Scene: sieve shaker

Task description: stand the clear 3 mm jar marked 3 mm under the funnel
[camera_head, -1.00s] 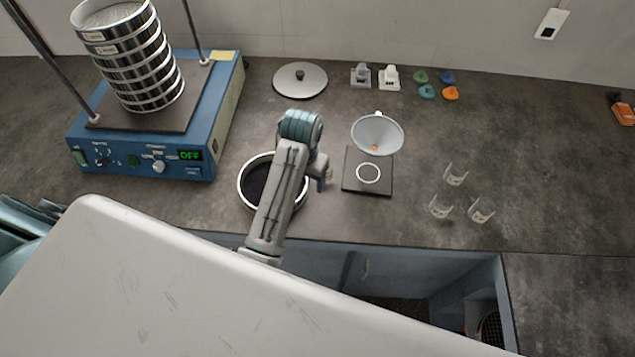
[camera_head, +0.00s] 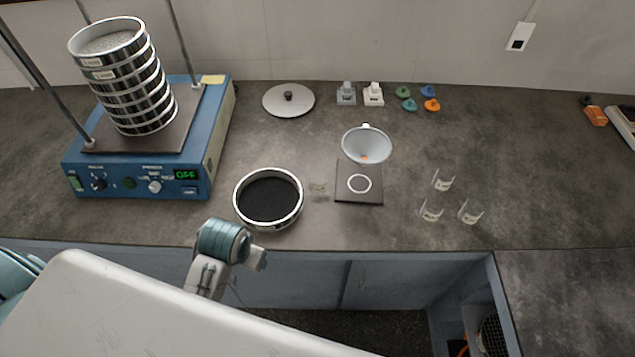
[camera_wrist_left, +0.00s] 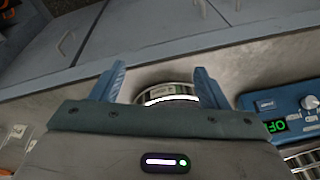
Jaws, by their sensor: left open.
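A small clear jar (camera_head: 318,187) stands on the counter between the black-bottomed pan and the dark base plate (camera_head: 359,196) with its white ring. The funnel (camera_head: 366,145) is above the back of that plate. Three more clear jars stand to the right: one at the back (camera_head: 442,180), one front left (camera_head: 431,211) and one front right (camera_head: 470,211). Their marks are too small to read. No jar shows on the ring. My left gripper (camera_wrist_left: 158,88) is open and empty near the counter's front edge, its fingers framing a round metal rim. My right gripper is not in view.
The pan (camera_head: 240,205) sits left of the lone jar. The blue shaker (camera_head: 140,172) with its sieve stack (camera_head: 127,85) stands at the left. A lid (camera_head: 288,101) and small coloured pieces (camera_head: 404,92) lie at the back. The counter right of the jars is mostly clear.

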